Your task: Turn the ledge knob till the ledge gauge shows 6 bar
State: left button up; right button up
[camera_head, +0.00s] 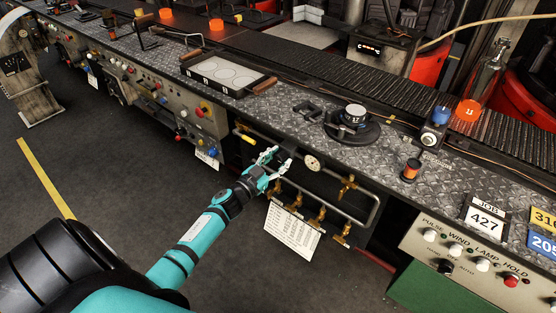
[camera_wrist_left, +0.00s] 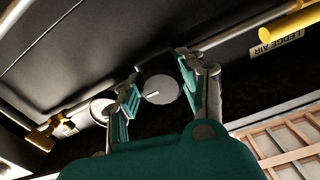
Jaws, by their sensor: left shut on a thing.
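My left gripper (camera_head: 275,163) reaches the pipework under the ledge. In the left wrist view its fingers (camera_wrist_left: 158,82) are shut on the ledge knob (camera_wrist_left: 160,91), a round grey disc with a short white pointer mark, one finger at each side. In the head view the fingers hide most of the knob. The ledge gauge (camera_head: 312,162), a small round pale dial, sits just right of the gripper; its needle is too small to read. A pale round shape (camera_wrist_left: 101,109) left of the fingers in the wrist view may be the gauge. My right gripper is not in view.
A "LEDGE AIR" label (camera_wrist_left: 278,45) is beside a yellow handle (camera_wrist_left: 296,22). Several brass valves (camera_head: 319,214) and a printed sheet (camera_head: 292,233) hang below the grey pipe. The ledge top (camera_head: 270,112) overhangs the gripper. The floor (camera_head: 110,190) in front is clear.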

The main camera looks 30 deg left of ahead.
pick_arm(q)
jog(key=shift+c, duration=1)
jog(key=shift+m, duration=1.7)
jog(key=o, duration=1.2)
